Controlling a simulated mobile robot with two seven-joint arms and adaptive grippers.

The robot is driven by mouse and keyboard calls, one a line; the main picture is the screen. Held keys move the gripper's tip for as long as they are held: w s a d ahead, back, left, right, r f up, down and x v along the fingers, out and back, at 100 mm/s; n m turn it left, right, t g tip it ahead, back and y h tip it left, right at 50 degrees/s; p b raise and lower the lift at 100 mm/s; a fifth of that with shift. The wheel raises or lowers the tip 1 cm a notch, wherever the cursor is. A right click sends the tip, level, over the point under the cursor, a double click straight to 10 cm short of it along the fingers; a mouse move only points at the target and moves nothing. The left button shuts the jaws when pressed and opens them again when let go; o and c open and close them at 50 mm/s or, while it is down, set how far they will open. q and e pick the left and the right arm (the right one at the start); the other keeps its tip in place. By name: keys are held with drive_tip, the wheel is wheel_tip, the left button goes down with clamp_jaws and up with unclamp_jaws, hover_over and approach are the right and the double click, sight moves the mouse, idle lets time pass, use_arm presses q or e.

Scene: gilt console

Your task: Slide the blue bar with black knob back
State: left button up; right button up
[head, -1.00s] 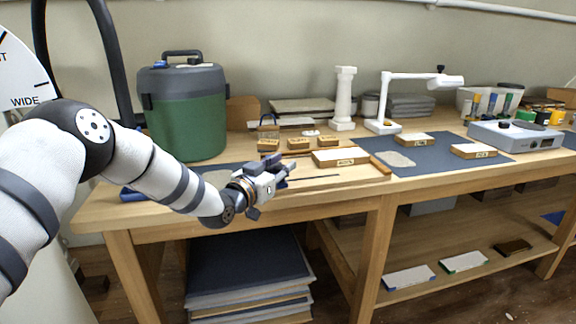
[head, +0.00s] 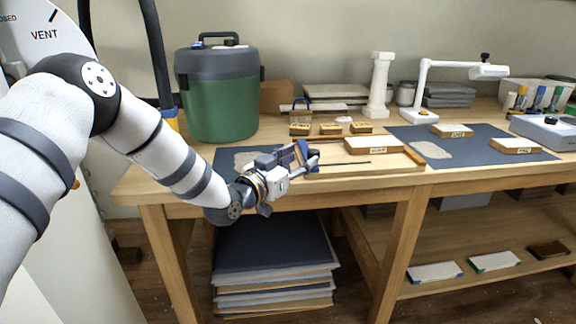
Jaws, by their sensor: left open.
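My left gripper (head: 300,162) is open and empty above the front left part of the workbench, its fingers pointing right. A blue upright piece shows at its fingers; I cannot tell whether this is a finger or something behind it. No blue bar with a black knob can be made out for certain. A small blue patch (head: 170,113) shows beside the black hose at the left, partly behind my arm. The grey box (head: 540,134) at the right edge has a dark knob on top. My right gripper is not in view.
A green bin (head: 222,105) stands behind my left arm. Small labelled blocks (head: 330,129), a wooden tray (head: 400,168), a white column (head: 379,88) and a white lamp (head: 422,90) are on the bench. A round VENT dial (head: 35,48) is at the upper left. Stacked sheets (head: 275,250) lie below.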

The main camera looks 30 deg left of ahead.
use_arm(q)
drive_tip(key=s+a, duration=0.1)
drive_tip(key=s, duration=0.5)
drive_tip(key=shift+a, duration=0.15)
drive_tip(key=s+d+f+n+g+p, duration=0.1)
drive_tip(key=s+d+f+g, duration=0.3)
drive_tip(key=s+f, duration=0.6)
drive_tip(key=s+d+f+g, duration=0.3)
drive_tip(key=s+f+g, duration=0.3)
drive_tip(key=f, duration=0.6)
drive_tip(key=s+f+g+y, duration=0.1)
drive_tip(key=s+f+g, duration=0.1)
drive_tip(key=s, duration=0.9)
drive_tip(key=s+f+n+g+y+p, duration=0.1)
drive_tip(key=s+g, duration=0.3)
drive_tip(key=s, duration=0.8)
drive_tip(key=s+a+f+g+y, duration=0.1)
drive_tip(key=s+f+g, duration=0.3)
drive_tip(key=s, duration=0.8)
drive_tip(key=shift+n, duration=0.3)
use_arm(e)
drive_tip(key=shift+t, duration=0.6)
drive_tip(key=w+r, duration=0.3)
